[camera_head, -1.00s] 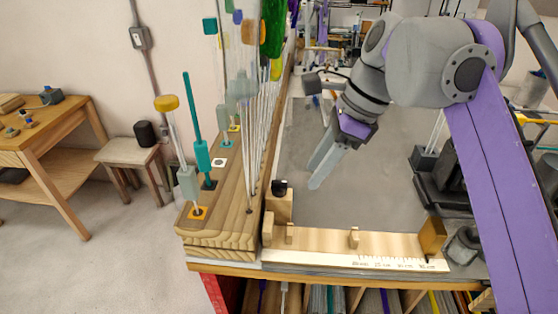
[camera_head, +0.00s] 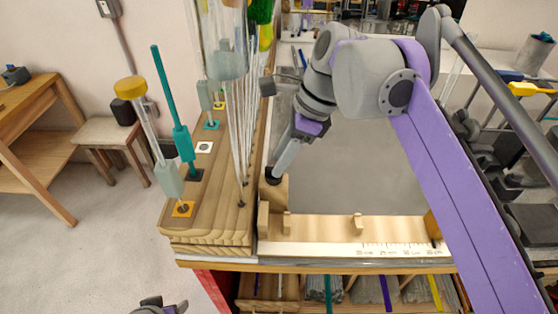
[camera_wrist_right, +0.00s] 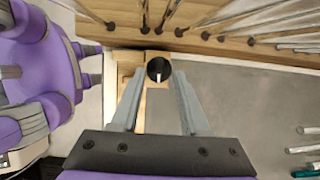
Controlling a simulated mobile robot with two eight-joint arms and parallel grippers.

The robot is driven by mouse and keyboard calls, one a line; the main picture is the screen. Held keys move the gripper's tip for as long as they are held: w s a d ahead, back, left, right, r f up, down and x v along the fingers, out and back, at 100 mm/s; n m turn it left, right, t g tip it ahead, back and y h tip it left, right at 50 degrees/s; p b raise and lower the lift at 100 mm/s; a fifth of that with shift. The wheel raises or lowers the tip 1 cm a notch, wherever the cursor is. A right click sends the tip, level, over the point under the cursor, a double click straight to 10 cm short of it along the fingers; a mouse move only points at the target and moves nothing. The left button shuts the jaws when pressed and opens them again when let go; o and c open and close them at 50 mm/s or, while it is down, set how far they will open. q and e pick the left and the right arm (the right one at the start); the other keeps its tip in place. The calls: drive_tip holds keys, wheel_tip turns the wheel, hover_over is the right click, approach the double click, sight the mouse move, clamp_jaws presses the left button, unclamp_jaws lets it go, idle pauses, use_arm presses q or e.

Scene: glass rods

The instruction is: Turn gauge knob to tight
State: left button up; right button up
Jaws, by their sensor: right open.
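The gauge knob (camera_head: 272,177) is black and round, on top of a wooden block at the left end of the wooden gauge (camera_head: 322,226). In the right wrist view the knob (camera_wrist_right: 158,70) has a pale mark on its face and shows between the fingertips. My right gripper (camera_head: 276,170) is open, pointing down at the knob, with its tips close to it. I cannot tell whether they touch it. In the right wrist view both fingers (camera_wrist_right: 158,78) are apart with nothing held. Part of my left gripper (camera_head: 160,304) shows at the bottom edge; its fingers are unclear.
A wooden rack (camera_head: 215,225) with upright glass rods and coloured-handled tools stands just left of the knob. The grey bench top (camera_head: 350,165) behind the gauge is mostly clear. A stool (camera_head: 112,135) and wooden table (camera_head: 40,125) stand at the left.

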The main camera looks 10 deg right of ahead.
drive_tip(key=shift+a+f, duration=0.25)
drive_tip(key=shift+f, duration=0.35)
clamp_jaws()
